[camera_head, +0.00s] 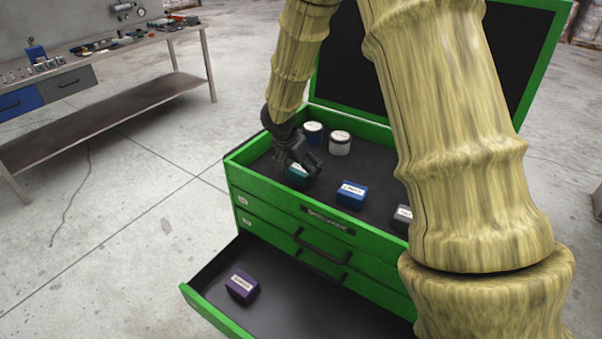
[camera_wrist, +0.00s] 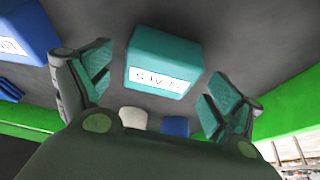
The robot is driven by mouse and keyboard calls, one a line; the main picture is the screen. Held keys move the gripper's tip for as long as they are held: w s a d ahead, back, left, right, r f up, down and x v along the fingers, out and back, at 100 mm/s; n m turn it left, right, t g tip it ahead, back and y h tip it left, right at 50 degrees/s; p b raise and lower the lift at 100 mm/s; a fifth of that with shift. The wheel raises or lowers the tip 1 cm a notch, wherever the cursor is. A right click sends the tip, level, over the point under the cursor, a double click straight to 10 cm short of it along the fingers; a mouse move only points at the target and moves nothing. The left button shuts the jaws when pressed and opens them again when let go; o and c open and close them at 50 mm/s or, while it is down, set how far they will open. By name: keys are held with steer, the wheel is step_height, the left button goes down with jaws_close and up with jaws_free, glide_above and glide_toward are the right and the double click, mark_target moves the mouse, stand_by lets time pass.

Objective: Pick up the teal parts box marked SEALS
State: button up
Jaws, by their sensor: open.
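The teal parts box (camera_wrist: 163,60) marked SEALS sits in the top compartment of the green tool chest (camera_head: 262,190). In the wrist view it lies between and just beyond the two open fingers of my gripper (camera_wrist: 157,85), with its white label towards the camera. In the head view only part of the teal box (camera_head: 300,179) shows, because my gripper (camera_head: 300,165) is over it. My gripper is open and empty. Whether a finger touches the box, I cannot tell.
A blue box (camera_head: 351,194) stands to the right of the teal box, and a dark grey box (camera_head: 402,217) farther right. A purple box (camera_head: 242,286) lies in the open lower drawer.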

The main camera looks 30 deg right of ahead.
steer(key=shift+d+f, duration=0.25)
steer(key=shift+f, duration=0.45)
steer(key=c, duration=1.2)
steer(key=shift+w+r, duration=0.1)
